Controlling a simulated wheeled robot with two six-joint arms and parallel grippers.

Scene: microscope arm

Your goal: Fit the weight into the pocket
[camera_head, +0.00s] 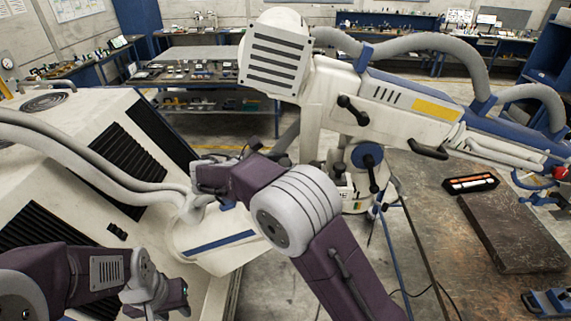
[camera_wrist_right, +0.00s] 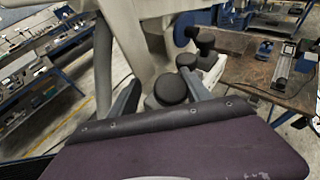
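I cannot single out the weight or the pocket with certainty. In the right wrist view, my right gripper (camera_wrist_right: 160,78) has its two grey fingers apart. A round black knob-like piece (camera_wrist_right: 170,88) shows between them, with a gap beside the left finger; I cannot tell its depth. In the head view my right arm rises from the bottom centre and bends left; its fingers are not clear there. My left gripper (camera_head: 168,298) is low at the left, small and partly cut off; its fingers are unclear. The white microscope arm (camera_head: 390,95) crosses the upper right.
Black handles (camera_head: 352,110) and a blue disc (camera_head: 367,157) stick out of the microscope arm. A white vented machine (camera_head: 110,160) fills the left. Cables (camera_head: 400,240) hang near the centre.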

